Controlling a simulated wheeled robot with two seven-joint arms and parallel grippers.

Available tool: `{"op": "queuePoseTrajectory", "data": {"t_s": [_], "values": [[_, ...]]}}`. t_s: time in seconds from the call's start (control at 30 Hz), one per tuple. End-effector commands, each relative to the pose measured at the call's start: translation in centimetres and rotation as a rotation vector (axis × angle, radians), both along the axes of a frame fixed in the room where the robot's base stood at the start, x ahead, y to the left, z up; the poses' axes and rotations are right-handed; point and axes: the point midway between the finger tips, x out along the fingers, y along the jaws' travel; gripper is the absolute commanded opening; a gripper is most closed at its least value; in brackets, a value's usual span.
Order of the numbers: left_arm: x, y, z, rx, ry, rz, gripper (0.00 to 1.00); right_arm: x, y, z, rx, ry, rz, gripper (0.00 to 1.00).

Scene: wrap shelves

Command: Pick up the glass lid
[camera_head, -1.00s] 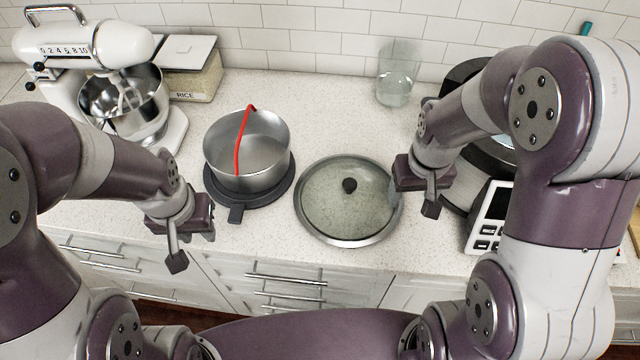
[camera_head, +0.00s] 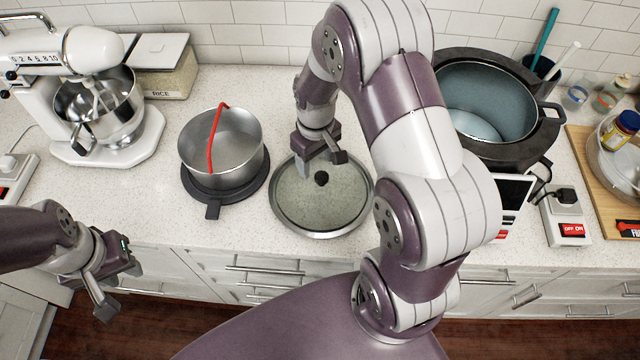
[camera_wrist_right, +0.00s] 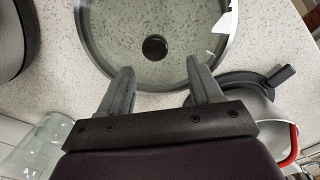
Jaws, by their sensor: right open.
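The glass lid (camera_head: 335,205) lies flat on the counter, round and clear with a grey metal rim and a dark central knob (camera_head: 321,178). My right gripper (camera_head: 320,158) is above the far part of the lid, close to the knob in the head view. In the right wrist view, the open, empty fingers (camera_wrist_right: 158,92) point toward the dark knob (camera_wrist_right: 155,47), which stands beyond the fingertips, and the lid's rim (camera_wrist_right: 95,50) passes near them. My left gripper (camera_head: 108,290) is in front of the counter at the lower left, away from the lid; its jaw opening is unclear.
A large dark cooker (camera_head: 490,105) stands at right. A stand mixer (camera_head: 90,100) is at left. A clear glass (camera_wrist_right: 38,145) shows in the wrist view.

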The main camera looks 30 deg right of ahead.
Motion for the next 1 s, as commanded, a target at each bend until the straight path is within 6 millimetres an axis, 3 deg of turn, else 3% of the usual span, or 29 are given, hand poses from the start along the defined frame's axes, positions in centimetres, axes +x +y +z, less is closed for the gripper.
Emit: {"op": "queuePoseTrajectory", "data": {"t_s": [0.3,0.57,0.77,1.0], "values": [[0.0,0.0,1.8,0.0,0.0,0.0,0.34,-1.2,-0.7,-4.8,0.0,0.003,0.0,0.64],[0.0,0.0,1.7,0.0,0.0,0.0,0.34,-1.1,-0.7,-5.5,0.0,0.0,0.0,0.64],[0.0,0.0,1.7,0.0,0.0,0.0,0.34,-1.1,-0.7,-5.5,0.0,0.0,0.0,0.03],[0.0,0.0,1.8,0.0,0.0,0.0,0.34,-1.0,-0.7,-5.4,-0.001,-0.002,0.0,0.0]]}}
